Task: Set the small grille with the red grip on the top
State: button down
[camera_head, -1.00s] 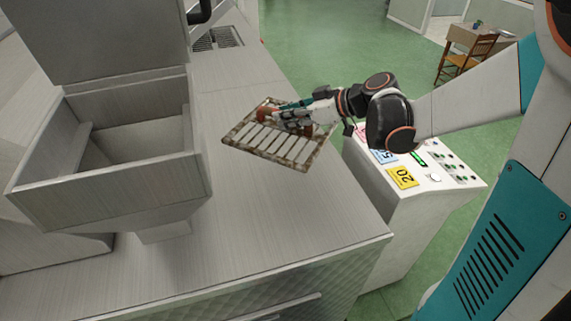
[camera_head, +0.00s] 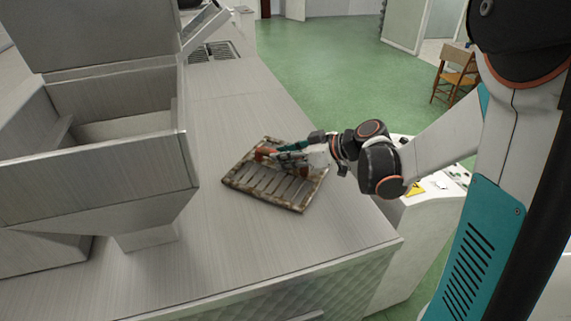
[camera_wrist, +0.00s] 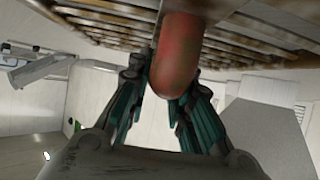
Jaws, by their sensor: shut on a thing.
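The small grille (camera_head: 262,197) is a flat, rusty brown rack with pale slots, over the steel counter (camera_head: 225,255). I cannot tell whether it touches the counter. Its red grip (camera_wrist: 178,60) shows clearly in the wrist view, between the teal fingers. My gripper (camera_head: 283,152) reaches in from the right and is shut on the grip. In the wrist view my gripper (camera_wrist: 166,84) has a finger on each side of the grip, with the grille's bars (camera_wrist: 105,22) across the top. The far part of the grille is partly hidden by my gripper.
A steel hopper (camera_head: 95,185) with an open box top stands left of the grille. A slotted grid (camera_head: 215,50) is set in the counter at the back. A white control stand (camera_head: 425,220) is at the right, partly behind my arm. The counter front is clear.

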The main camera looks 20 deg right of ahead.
jog(key=shift+f, duration=0.2)
jog(key=shift+f, duration=0.15)
jog(key=c, duration=1.4)
grip_release()
jog(key=shift+c, duration=0.2)
jog(key=shift+r, duration=0.2)
jog(key=v, duration=1.2)
jog(key=shift+f, duration=0.1)
